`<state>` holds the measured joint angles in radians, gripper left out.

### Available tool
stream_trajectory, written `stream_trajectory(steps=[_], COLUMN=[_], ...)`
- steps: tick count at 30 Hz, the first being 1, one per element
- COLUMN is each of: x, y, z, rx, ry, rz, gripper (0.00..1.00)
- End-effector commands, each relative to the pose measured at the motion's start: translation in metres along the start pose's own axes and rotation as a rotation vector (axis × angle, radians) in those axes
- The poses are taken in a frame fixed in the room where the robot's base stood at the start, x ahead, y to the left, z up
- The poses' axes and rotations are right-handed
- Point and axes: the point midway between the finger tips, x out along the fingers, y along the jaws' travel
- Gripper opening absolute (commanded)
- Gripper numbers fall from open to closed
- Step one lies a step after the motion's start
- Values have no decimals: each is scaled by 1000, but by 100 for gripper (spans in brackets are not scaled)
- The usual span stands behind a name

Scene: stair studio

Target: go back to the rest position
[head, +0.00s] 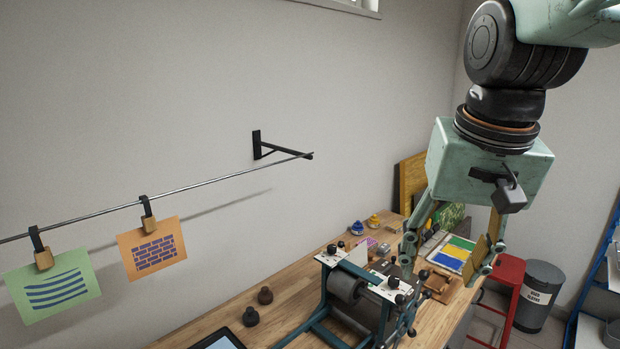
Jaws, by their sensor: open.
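My gripper (441,270) hangs at the right of the head view, pointing down. Its two green fingers are spread wide apart, and I see nothing held between them. An ochre pad shows on the inner side of the right finger. In the picture the fingers overlap the right end of the workbench (288,290), beside the roller press (345,290). I cannot tell the exact height of the fingertips above the bench.
A green card (52,287) and an orange card (152,248) hang from a wall rail (200,184) at left. A colour-patched panel (452,254) lies behind the gripper. A red stool (508,270) and grey bin (538,290) stand right. The air above the bench's left is clear.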

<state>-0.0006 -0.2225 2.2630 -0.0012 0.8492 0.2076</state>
Motion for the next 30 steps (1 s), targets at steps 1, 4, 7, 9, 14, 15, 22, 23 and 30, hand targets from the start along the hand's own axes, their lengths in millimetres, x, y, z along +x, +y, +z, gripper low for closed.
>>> stream_trajectory(steps=[1, 4, 7, 9, 14, 15, 22, 23, 30], x=[-1, -4, -6, -7, -8, -8, -6, -5, 0], y=[2, 5, 9, 11, 17, 18, 26, 27, 35], z=[9, 26, 42, 54, 80, 87, 125, 130, 166], rx=[-8, -27, -45, -58, -88, -96, -137, -143, -184], ry=[6, 14, 22, 28, 41, 45, 62, 65, 82], rz=[-1, -3, -4, -5, -7, -7, -8, -9, -9], gripper=[49, 49, 49, 49, 49, 49, 49, 49, 49])
